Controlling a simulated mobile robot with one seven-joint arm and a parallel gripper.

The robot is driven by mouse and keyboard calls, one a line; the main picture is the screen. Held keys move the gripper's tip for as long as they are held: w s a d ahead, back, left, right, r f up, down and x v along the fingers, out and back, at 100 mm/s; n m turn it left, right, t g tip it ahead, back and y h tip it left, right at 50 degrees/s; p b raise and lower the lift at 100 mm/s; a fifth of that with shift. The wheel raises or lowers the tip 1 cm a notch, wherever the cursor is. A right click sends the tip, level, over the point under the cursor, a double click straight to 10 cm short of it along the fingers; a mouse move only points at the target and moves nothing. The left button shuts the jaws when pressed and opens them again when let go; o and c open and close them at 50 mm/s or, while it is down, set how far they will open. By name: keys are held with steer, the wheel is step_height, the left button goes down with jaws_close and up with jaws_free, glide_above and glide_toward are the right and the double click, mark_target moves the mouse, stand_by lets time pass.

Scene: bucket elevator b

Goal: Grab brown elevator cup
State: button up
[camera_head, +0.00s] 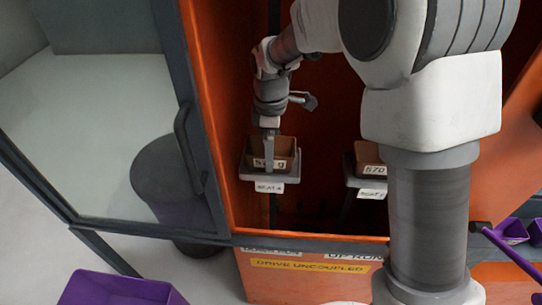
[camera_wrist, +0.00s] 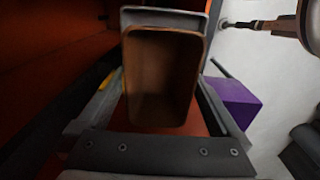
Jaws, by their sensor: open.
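A brown elevator cup (camera_head: 284,151) with a white weight label sits on a grey seat (camera_head: 256,177) inside the orange cabinet in the head view. My gripper (camera_head: 270,146) points down at this cup, its fingers overlapping the cup's opening in the picture. In the wrist view, the brown cup (camera_wrist: 162,75) is seen into its opening, in front of a grey holder. My open gripper (camera_wrist: 160,105) has a finger to each side of the cup's lower part. I cannot tell whether the fingers touch it. A second brown cup (camera_head: 370,158) labelled 570 sits to the right, partly hidden by my arm.
The orange cabinet wall (camera_head: 216,120) and a grey-framed clear door (camera_head: 180,80) stand left of the cups. A dark bin (camera_head: 165,185) is behind the door. A purple bin (camera_head: 120,290) is at the lower left. A yellow "DRIVE UNCOUPLED" label (camera_head: 310,266) is on the lower front panel.

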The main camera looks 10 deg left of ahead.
steer(key=shift+c, duration=0.3)
jaws_close()
steer(key=shift+r, duration=0.1)
